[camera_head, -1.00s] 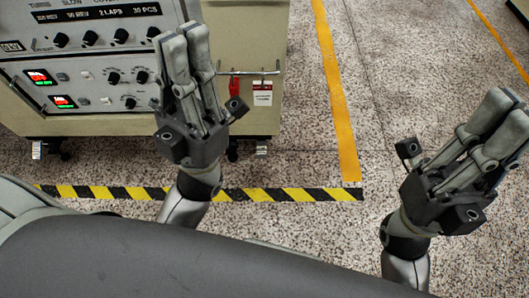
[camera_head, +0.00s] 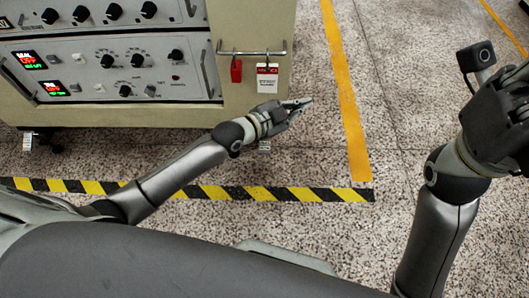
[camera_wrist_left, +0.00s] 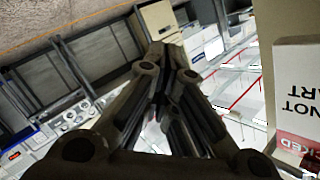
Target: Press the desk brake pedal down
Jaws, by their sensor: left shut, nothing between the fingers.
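No brake pedal can be made out in either view. The desk is a beige cabinet (camera_head: 180,116) with grey control panels at the upper left of the head view. My left gripper (camera_head: 304,103) is low in front of the cabinet's right end, pointing right, shut and empty. In the left wrist view its closed fingers (camera_wrist_left: 165,60) point away from the camera. My right gripper (camera_head: 510,100) is at the right edge, partly cut off, and its fingers cannot be read.
A white tag (camera_head: 267,79) and a red tag (camera_head: 236,70) hang from a metal rail (camera_head: 250,52) just above my left gripper. The white tag looms large at right in the wrist view (camera_wrist_left: 297,90). Yellow-black floor tape (camera_head: 255,193) and open speckled floor lie in front.

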